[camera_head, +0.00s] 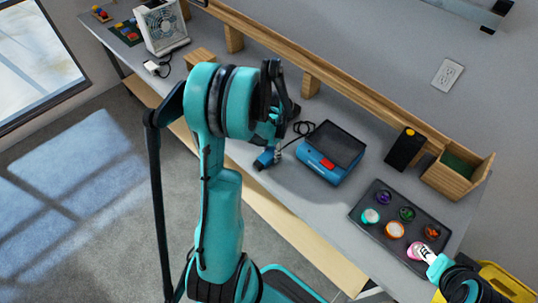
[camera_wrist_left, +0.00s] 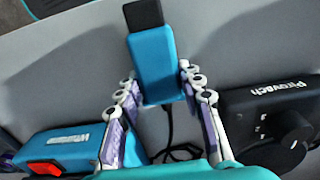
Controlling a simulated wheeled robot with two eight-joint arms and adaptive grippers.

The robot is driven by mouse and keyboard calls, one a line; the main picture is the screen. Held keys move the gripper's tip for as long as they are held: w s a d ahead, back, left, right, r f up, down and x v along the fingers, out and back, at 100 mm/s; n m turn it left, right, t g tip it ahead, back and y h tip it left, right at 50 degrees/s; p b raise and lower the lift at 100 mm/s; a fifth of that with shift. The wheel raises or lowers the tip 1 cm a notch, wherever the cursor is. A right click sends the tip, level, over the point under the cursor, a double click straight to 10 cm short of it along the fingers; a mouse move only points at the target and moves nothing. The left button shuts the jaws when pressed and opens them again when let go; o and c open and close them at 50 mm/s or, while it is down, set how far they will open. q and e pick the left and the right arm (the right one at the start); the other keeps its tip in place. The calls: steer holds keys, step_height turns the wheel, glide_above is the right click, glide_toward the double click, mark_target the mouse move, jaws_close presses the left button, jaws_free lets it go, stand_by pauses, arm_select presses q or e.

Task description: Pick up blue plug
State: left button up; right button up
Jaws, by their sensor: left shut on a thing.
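The blue plug (camera_head: 265,158) is a small blue block with a dark end, near the table's front edge in the head view. In the left wrist view the plug (camera_wrist_left: 152,65) stands between the two fingers, its black end pointing away and a dark cable trailing from its near end. My left gripper (camera_wrist_left: 157,88) is shut on the plug. In the head view my left gripper (camera_head: 274,146) is partly hidden by its own arm. Whether the plug touches the table is unclear. My right gripper (camera_head: 422,253) is at the lower right, over the dark tray; its jaw opening is unclear.
A blue box with a red switch (camera_head: 327,163) stands right of the plug. A black device with a knob (camera_wrist_left: 285,118) is close to the right finger. The dark tray (camera_head: 375,236) holds several coloured round jars. A wooden box (camera_head: 447,178) stands at the back right.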

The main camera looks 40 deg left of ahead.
mark_target(271, 152)
arm_select(q)
steer(key=shift+r, duration=0.5)
step_height(271, 152, up, 3)
steer(key=shift+f+p, duration=0.1)
steer(key=shift+p, duration=0.8)
steer(key=d+r+p, duration=0.3)
steer(key=d+r, duration=0.4)
steer(key=d, duration=0.4)
steer(key=shift+s+d, duration=0.2)
steer(key=shift+d, duration=0.1)
